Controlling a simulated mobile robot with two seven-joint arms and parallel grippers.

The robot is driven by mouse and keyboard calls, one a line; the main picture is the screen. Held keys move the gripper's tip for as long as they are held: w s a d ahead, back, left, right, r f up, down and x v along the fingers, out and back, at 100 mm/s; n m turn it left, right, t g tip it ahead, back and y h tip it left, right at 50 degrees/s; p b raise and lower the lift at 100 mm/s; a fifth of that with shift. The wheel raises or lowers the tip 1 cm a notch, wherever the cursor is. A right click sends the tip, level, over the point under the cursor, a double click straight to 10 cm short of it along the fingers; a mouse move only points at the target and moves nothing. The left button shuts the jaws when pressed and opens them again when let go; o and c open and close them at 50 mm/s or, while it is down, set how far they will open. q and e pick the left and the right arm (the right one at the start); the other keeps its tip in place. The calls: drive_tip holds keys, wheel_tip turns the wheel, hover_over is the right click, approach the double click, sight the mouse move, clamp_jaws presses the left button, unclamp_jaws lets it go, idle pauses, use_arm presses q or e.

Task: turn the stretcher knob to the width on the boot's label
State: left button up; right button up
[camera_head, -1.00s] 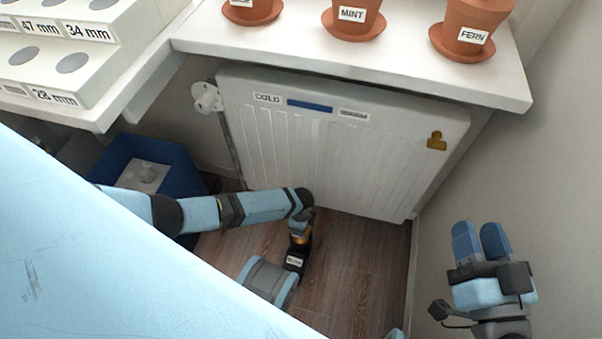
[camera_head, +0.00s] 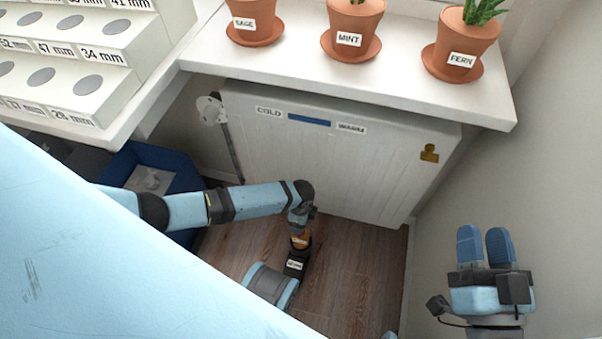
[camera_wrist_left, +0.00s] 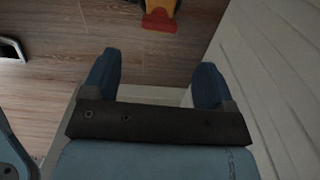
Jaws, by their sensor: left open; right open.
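I cannot make out the boot, its label or the stretcher knob in either view. My right gripper (camera_head: 484,240) is at the lower right of the head view, in front of the bare wall. Its two blue fingers are a little apart with nothing between them. My left arm reaches in from the left and bends down in front of the radiator; its gripper is not clear there. In the left wrist view my left gripper (camera_wrist_left: 155,78) is open and empty above the wood floor. A yellow and red object (camera_wrist_left: 160,14), partly cut off, lies beyond its fingers.
The radiator (camera_head: 385,170) stands under a white sill (camera_head: 380,85) with pots labelled SAGE, MINT and FERN (camera_head: 460,48). A stepped white rack (camera_head: 105,90) with mm labels is at upper left. A blue bin (camera_head: 185,168) stands below it. Some floor (camera_head: 345,270) is bare.

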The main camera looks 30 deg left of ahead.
use_arm(q)
wheel_tip(320, 180, up, 5)
drive_tip(key=shift+f+p, duration=0.15)
drive_tip(key=shift+p, duration=0.55)
use_arm(e)
drive_tip(key=f+g, duration=0.1)
drive_tip(key=f, duration=0.1)
drive_tip(key=d+f+g+h, duration=0.1)
drive_tip(key=f, duration=0.1)
drive_tip(key=shift+w+d+f+h, duration=0.1)
drive_tip(key=shift+d+h, duration=0.05)
drive_tip(key=shift+h, duration=0.15)
use_arm(q)
drive_tip(key=shift+s, duration=0.1)
